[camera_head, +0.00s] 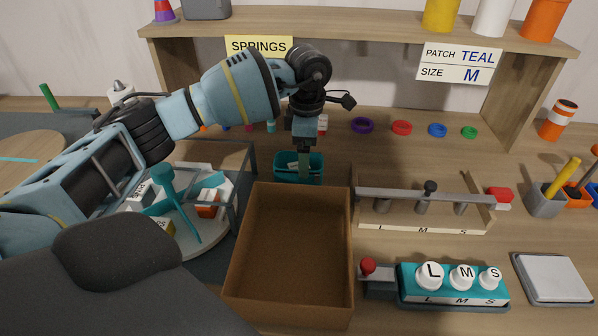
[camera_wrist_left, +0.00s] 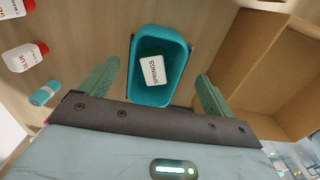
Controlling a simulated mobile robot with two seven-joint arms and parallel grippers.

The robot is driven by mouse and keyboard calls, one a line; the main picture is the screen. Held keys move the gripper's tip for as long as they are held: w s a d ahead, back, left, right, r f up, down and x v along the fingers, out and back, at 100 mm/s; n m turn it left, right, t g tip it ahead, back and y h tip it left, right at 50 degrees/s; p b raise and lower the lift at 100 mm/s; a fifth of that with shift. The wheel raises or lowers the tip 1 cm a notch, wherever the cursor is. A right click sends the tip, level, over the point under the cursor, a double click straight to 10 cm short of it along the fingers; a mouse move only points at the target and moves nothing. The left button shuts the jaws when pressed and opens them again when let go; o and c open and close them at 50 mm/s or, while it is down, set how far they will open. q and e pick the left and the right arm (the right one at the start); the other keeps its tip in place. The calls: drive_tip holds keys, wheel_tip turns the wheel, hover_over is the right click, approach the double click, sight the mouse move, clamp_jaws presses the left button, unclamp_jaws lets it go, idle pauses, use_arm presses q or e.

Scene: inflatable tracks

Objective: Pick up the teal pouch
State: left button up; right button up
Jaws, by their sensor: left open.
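The teal pouch (camera_head: 290,176) looks like an open teal tub and stands on the bench behind the brown box. In the left wrist view the teal pouch (camera_wrist_left: 153,97) holds a white box labelled SPRINGS (camera_wrist_left: 152,71). My left gripper (camera_head: 304,172) points down over the pouch. In the left wrist view the fingers of my left gripper (camera_wrist_left: 158,73) are spread, one on each side of the pouch, with gaps visible. How far the fingertips are above the pouch is hard to tell. My right gripper is not in view.
An open, empty brown box (camera_head: 290,245) stands just in front of the pouch. A grey metal frame (camera_head: 247,165) is at left. A slotted rail (camera_head: 420,197) stands to the right. A wooden shelf (camera_head: 370,35) runs above, behind my left arm. Coloured rings (camera_head: 401,128) lie behind.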

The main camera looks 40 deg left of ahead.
use_arm(q)
drive_tip(key=shift+a+f, duration=0.2)
drive_tip(key=shift+f, duration=1.25)
drive_tip(key=shift+a+f, duration=0.2)
drive_tip(key=shift+f, duration=1.25)
drive_tip(key=shift+c, duration=0.4)
drive_tip(key=c, duration=1)
